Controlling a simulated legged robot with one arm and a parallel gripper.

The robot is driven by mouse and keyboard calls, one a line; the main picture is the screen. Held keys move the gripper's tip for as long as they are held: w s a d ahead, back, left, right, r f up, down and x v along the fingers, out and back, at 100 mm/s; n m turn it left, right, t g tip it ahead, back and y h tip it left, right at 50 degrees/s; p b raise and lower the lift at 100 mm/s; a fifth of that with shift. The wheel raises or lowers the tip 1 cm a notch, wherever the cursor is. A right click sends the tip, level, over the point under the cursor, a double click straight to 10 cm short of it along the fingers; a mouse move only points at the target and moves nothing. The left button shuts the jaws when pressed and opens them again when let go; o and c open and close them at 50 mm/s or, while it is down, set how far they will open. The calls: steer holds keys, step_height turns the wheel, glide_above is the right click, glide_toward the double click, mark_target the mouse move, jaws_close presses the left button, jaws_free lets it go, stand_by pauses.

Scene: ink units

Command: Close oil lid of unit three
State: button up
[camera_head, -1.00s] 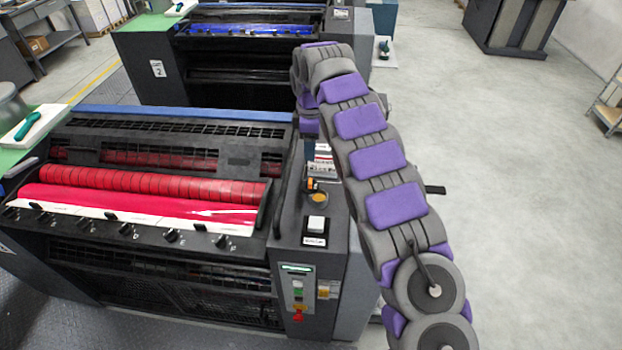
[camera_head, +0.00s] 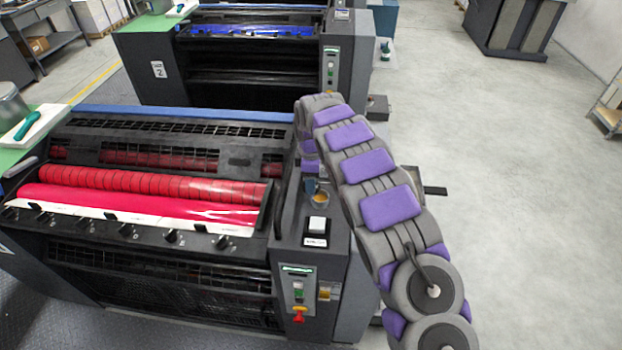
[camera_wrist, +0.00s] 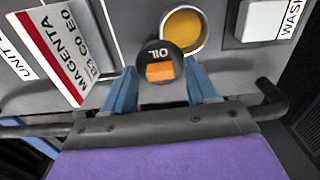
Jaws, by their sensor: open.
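The oil lid (camera_wrist: 155,52), a dark round cap marked OIL with an orange tab, shows in the wrist view. It stands open at the lower left edge of the round oil port (camera_wrist: 184,28), whose amber inside is exposed. In the head view the amber port (camera_head: 320,198) is on the right-hand top of the unit with magenta-red rollers (camera_head: 150,190). My gripper (camera_wrist: 161,75) is open, its blue fingers on either side of the lid's orange tab. Whether they touch it I cannot tell. In the head view my gripper (camera_head: 311,187) is small and the lid is hidden.
A white button (camera_head: 317,224) sits nearer on the same top, marked WASH in the wrist view (camera_wrist: 268,20). A magenta label (camera_wrist: 62,52) is at the wrist view's left. Unit 2 (camera_head: 250,60) stands behind. Floor (camera_head: 530,170) at right is clear.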

steer(key=c, duration=1.1)
steer(key=shift+o, duration=0.2)
steer(key=m, duration=0.2)
steer(key=d+m+p, duration=0.1)
steer(key=m, duration=0.1)
steer(key=shift+s+r+m, duration=0.1)
steer(key=shift+r+m, duration=0.05)
steer(key=shift+m, duration=0.25)
steer(key=m, duration=0.3)
steer(key=d+m, duration=0.1)
steer(key=shift+s+m+p, duration=0.25)
steer(key=shift+m+p, duration=0.05)
steer(key=shift+p, duration=0.05)
steer(key=m, duration=0.3)
steer(key=s+m, duration=0.1)
steer(key=shift+d, duration=0.4)
steer(key=shift+s+d+m, duration=0.1)
steer(key=shift+s+m, duration=0.25)
steer(key=shift+m, duration=0.95)
steer(key=shift+s+m, duration=0.3)
steer(key=shift+m, duration=1)
